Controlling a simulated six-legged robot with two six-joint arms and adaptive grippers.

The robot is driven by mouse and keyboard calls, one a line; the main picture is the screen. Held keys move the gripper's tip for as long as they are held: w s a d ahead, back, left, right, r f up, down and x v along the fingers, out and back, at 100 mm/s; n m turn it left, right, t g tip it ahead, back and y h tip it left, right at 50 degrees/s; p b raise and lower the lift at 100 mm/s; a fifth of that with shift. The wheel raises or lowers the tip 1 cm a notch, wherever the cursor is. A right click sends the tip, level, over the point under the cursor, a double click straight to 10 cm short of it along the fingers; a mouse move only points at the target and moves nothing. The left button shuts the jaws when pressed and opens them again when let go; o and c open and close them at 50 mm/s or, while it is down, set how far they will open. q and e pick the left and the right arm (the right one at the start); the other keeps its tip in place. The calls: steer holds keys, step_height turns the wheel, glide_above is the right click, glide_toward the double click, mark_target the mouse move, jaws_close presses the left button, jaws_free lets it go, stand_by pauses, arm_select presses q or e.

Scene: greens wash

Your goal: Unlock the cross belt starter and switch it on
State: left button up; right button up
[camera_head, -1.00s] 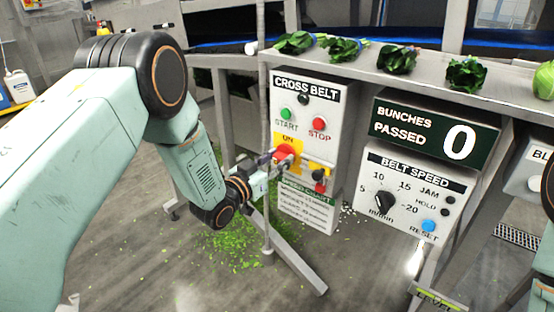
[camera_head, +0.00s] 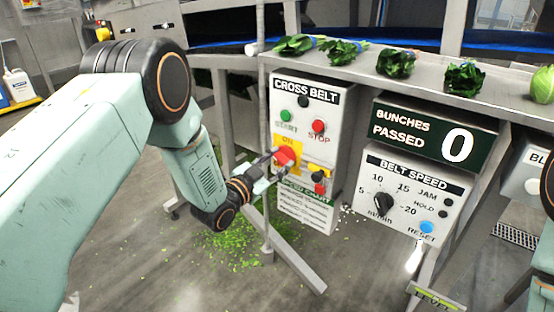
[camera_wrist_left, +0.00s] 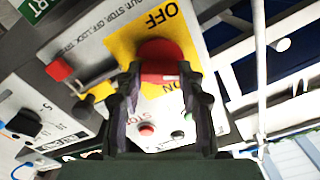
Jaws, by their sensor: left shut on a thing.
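The cross belt starter box (camera_head: 335,115) hangs under the bench in the head view. It has a green START button (camera_head: 285,115), a red STOP button (camera_head: 318,127) and a red switch knob (camera_head: 286,155) on a yellow ON/OFF plate (camera_head: 279,142). Below right of the knob are a small yellow part and a dark, red-ended part (camera_head: 319,189). My left gripper (camera_head: 276,163) is shut on the red knob. In the left wrist view, the knob (camera_wrist_left: 160,50) sits between the dark fingertips (camera_wrist_left: 158,78), partly hidden by them. My right gripper is out of view.
A speed chart plate (camera_head: 306,208) hangs below the starter. A BELT SPEED panel (camera_head: 413,190) and a BUNCHES PASSED display showing 0 (camera_head: 408,112) are to its right. Leafy bunches (camera_head: 345,51) lie on the bench above. A metal stand leg (camera_head: 266,230) is near my left gripper.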

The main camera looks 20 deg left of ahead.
arm_select(q)
steer(key=m+p, duration=0.1)
steer(key=m, duration=0.5)
steer(key=shift+d+m, duration=0.1)
steer(key=shift+m, duration=0.2)
steer(key=m, duration=0.6)
steer(key=shift+s+d+f+p, duration=0.1)
steer(key=shift+f+p, duration=0.1)
steer(key=shift+p, duration=0.2)
steer(key=shift+f, duration=0.1)
steer(key=o, duration=1.1)
steer(key=shift+s, duration=0.1)
steer(key=shift+o, duration=0.3)
steer(key=v, duration=1.2)
